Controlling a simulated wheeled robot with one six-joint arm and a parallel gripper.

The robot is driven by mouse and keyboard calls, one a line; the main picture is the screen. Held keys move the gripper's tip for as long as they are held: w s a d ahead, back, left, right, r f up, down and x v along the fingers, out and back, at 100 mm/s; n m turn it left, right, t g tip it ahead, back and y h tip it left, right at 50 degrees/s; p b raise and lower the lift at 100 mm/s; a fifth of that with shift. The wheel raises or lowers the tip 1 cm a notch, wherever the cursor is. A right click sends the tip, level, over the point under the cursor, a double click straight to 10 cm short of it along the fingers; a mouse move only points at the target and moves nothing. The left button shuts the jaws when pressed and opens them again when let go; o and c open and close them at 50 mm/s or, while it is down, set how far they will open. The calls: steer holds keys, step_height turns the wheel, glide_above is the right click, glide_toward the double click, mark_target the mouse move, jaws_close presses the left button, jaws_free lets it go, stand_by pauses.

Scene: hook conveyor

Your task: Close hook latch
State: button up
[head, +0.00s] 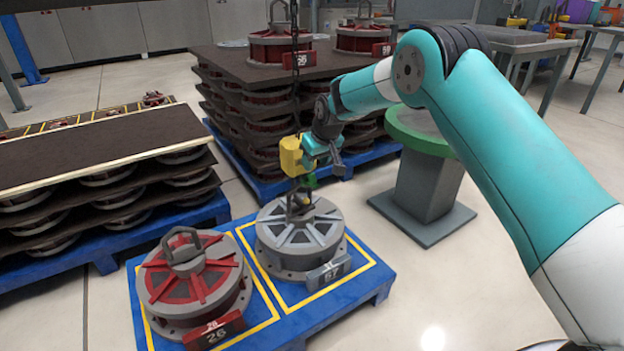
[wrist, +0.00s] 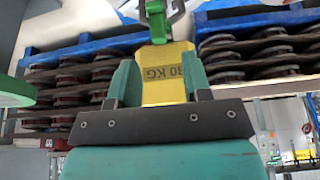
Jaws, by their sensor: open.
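A yellow hook block (head: 291,156) hangs on a dark chain (head: 295,60) above a grey round part marked 67 (head: 320,225). Its green latch (head: 309,182) shows just below it, small, over the part's lifting eye. My gripper (head: 316,150) is at the block's right side. In the wrist view the block (wrist: 163,70), marked 30 KG, lies between the two teal fingers of my open gripper (wrist: 160,75). The green latch (wrist: 156,22) and grey hook metal (wrist: 176,10) show beyond it. I cannot tell whether the latch is closed.
A red round part marked 26 (head: 190,275) shares the blue pallet (head: 372,285) with the grey part. Stacked pallets of similar parts stand behind (head: 225,97) and at the left (head: 90,150). A green-topped pedestal (head: 425,190) stands right of the hook. Floor is clear at front right.

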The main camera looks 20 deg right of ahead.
mark_target(312, 173)
steer(key=b+x, duration=0.1)
steer(key=x, duration=0.5)
steer(key=shift+b, duration=0.3)
jaws_close()
